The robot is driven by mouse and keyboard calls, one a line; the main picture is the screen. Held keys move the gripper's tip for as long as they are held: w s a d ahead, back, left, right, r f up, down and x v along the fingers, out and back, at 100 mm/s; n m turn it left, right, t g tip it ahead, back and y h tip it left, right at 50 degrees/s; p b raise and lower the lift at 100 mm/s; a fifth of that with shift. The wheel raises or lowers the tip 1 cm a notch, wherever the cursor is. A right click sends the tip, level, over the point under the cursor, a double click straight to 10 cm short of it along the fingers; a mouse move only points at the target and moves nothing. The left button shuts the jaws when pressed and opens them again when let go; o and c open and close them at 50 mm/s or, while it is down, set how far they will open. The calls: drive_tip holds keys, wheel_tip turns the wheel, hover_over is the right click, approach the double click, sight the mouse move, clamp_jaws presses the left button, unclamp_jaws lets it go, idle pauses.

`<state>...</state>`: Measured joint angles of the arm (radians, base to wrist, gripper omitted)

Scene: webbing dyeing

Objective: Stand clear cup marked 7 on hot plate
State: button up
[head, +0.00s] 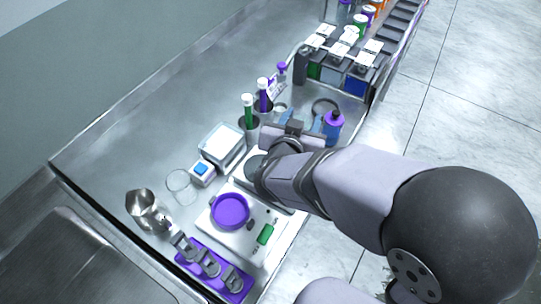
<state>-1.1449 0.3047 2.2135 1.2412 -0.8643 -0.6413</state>
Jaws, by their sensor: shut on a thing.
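The hot plate is a white flat unit (211,232) with a round purple top (231,210) and a green display, at the lower middle of the head view. The purple top is bare. My gripper (297,131) is beyond the hot plate, up and to the right of it, near the tubes and the bottle. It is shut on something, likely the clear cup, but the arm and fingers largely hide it. I cannot read a 7 on any cup from here.
A purple rack (215,274) with grey clips and a metal jug (142,204) stand near the hot plate. A glass ring (180,186), a blue-button box (202,171), upright tubes (248,108) and a purple-capped bottle (333,124) are close by. The tray's left side is clear.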

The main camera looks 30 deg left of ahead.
drive_tip(key=s+a+r+n+y, duration=0.1)
drive_tip(key=s+a+r+y, duration=0.1)
drive_tip(key=s+a, duration=0.4)
drive_tip(key=shift+s+a+r+n+p, duration=0.35)
drive_tip(key=shift+a+r+p, duration=0.1)
drive_tip(key=shift+a+r, duration=0.25)
drive_tip(key=shift+f, duration=4.85)
drive_tip(key=shift+f+b, duration=0.1)
drive_tip(key=shift+b, duration=0.2)
drive_tip(key=shift+f, duration=0.15)
drive_tip(key=o, duration=1.2)
